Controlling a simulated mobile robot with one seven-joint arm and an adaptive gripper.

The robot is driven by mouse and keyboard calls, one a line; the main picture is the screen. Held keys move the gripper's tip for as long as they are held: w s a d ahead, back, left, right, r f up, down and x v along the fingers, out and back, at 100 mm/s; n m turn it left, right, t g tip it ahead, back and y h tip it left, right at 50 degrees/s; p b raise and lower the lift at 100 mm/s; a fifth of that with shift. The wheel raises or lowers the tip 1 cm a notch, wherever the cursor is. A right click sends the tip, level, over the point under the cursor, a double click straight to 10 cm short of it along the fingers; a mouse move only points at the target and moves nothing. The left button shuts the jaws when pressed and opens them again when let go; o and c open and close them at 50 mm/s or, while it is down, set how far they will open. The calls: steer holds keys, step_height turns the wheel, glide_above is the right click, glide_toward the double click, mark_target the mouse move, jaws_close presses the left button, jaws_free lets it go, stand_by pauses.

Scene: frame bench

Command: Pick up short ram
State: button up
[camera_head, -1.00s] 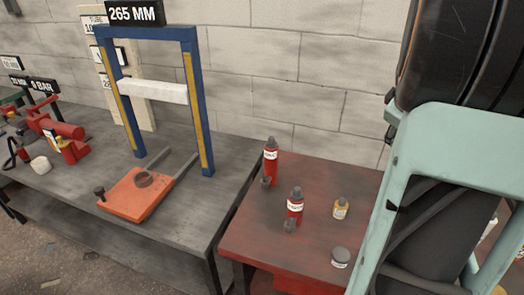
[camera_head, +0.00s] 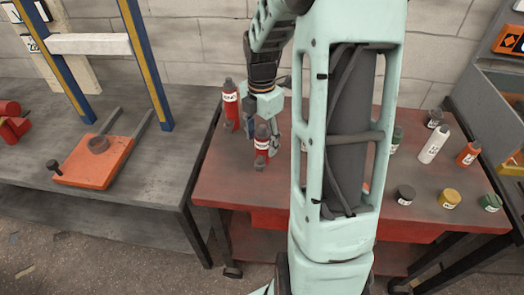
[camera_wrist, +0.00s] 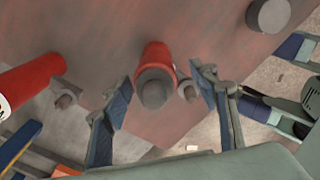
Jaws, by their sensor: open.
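Two red rams with white labels and dark tops stand upright on the red table. The nearer, shorter ram (camera_head: 262,147) is below and in front of my gripper (camera_head: 270,128); the taller ram (camera_head: 231,108) stands behind it to the left. The labels are too small to read. In the wrist view, the shorter ram (camera_wrist: 155,60) shows end-on between the two blue fingers of my gripper (camera_wrist: 161,82), which are spread with space on both sides. The taller ram (camera_wrist: 30,85) is off to the left there. Contact with the fingers is not visible.
Each ram has a small grey fitting beside it. The red table (camera_head: 225,185) also holds a white bottle (camera_head: 434,145), an orange bottle (camera_head: 469,153) and several small jars at right. A grey bench (camera_head: 150,170) with a blue press frame (camera_head: 147,65) stands to the left.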

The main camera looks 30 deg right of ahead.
mark_target(262, 152)
steer(key=shift+w+d+f+b, duration=0.1)
steer(key=shift+f+b, duration=0.1)
steer(key=shift+f, duration=1.35)
steer(key=shift+w+f+b, duration=0.1)
steer(key=shift+f+b, duration=0.05)
steer(key=shift+f, duration=1.4)
jaws_close()
steer(key=shift+r, duration=0.1)
